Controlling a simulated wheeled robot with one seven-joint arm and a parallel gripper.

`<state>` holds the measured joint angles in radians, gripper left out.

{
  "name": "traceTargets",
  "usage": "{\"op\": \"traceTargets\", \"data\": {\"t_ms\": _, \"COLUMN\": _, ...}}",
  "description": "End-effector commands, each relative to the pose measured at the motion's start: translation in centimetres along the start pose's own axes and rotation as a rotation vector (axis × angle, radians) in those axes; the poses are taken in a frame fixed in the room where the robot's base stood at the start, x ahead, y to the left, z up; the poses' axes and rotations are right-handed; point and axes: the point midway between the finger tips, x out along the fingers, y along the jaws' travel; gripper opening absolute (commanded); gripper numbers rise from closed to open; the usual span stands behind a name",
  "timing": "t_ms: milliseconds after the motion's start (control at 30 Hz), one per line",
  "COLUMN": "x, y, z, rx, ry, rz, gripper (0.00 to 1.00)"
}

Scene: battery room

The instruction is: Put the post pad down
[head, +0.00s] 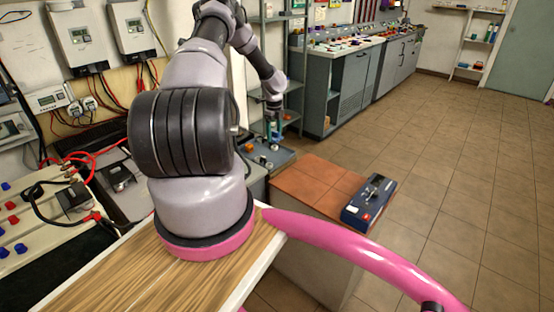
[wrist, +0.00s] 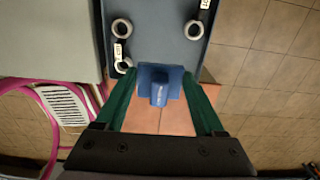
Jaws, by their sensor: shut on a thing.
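A blue block with a raised post-like middle, which I take to be the post pad (wrist: 160,86), sits between my gripper's green fingertips in the wrist view. My gripper (wrist: 160,80) is shut on it. In the head view my gripper (head: 272,130) is small and far off, pointing down above a blue-grey tray (head: 284,156). In the wrist view the tray (wrist: 160,30) lies just ahead of the block, with light ring-shaped pieces on it, some tagged. Whether the block touches the tray cannot be told.
A terracotta-tiled top (head: 306,180) carries a dark blue case (head: 369,201) at its right edge. Grey shelving (head: 288,80) stands behind my gripper. Open tiled floor (head: 450,160) lies to the right. Wired equipment (head: 60,205) fills the left.

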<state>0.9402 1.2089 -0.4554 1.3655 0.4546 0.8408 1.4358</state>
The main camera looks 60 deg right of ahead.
Motion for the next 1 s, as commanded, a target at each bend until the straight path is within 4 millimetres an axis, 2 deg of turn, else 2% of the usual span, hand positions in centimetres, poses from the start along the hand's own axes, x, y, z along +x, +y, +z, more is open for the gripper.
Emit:
{"op": "traceTargets", "data": {"t_ms": 300, "x": 5.2, "y": -0.3, "z": -0.6, "rx": 0.009, "ry": 0.002, "rz": 0.003, "gripper": 0.1}}
{"op": "traceTargets", "data": {"t_ms": 567, "x": 7.3, "y": -0.3, "z": -0.6, "rx": 0.009, "ry": 0.002, "rz": 0.001, "gripper": 0.1}}
{"op": "traceTargets", "data": {"t_ms": 700, "x": 9.4, "y": -0.3, "z": -0.6, "rx": 0.008, "ry": 0.002, "rz": 0.002, "gripper": 0.1}}
{"op": "traceTargets", "data": {"t_ms": 1000, "x": 10.0, "y": -0.4, "z": -0.5, "rx": 0.008, "ry": 0.0, "rz": 0.0, "gripper": 0.1}}
